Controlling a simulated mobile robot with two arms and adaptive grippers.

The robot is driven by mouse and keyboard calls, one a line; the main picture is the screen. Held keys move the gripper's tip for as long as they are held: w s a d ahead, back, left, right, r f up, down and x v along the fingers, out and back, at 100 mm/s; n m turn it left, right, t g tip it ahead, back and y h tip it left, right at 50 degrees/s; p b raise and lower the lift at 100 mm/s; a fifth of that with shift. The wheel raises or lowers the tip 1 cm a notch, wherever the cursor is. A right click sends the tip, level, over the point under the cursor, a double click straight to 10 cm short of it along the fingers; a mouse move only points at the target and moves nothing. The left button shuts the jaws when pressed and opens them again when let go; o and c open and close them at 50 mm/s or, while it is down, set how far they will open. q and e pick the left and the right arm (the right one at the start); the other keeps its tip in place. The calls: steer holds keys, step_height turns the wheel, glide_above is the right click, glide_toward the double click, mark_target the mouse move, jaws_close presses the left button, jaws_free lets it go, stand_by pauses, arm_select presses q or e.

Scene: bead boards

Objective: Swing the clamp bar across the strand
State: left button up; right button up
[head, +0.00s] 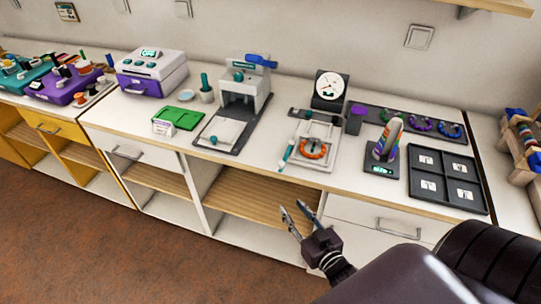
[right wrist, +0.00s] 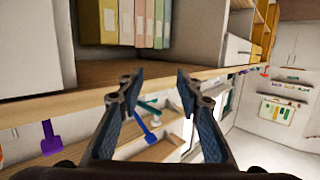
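A strand of orange beads (head: 303,151) lies in a ring on a pale board (head: 318,163) on the white counter. A thin teal-tipped bar (head: 287,154) stands out at the board's left front edge, beside the strand and not across it. I take it for the clamp bar; its pivot is too small to make out. My right gripper (head: 291,207) is open and empty in front of the counter, below its front edge and apart from the board. Its parted fingers also show in the right wrist view (right wrist: 158,84). My left gripper is not in view.
A dial gauge (head: 330,88) stands behind the board, a grey press (head: 242,92) to its left. Right of it are a striped bead piece on a small scale (head: 380,167) and a dark compartment tray (head: 424,191). Open shelves (head: 260,196) lie under the counter.

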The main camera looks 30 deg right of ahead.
steer(key=t, duration=0.2)
glide_toward(281, 163)
steer(key=w+f, duration=0.1)
steer(key=w, duration=0.3)
steer(key=w+p, duration=0.1)
steer(key=w, duration=0.2)
steer(key=w+d, duration=0.1)
steer(key=w, duration=0.2)
steer(key=shift+c, duration=0.7)
jaws_close()
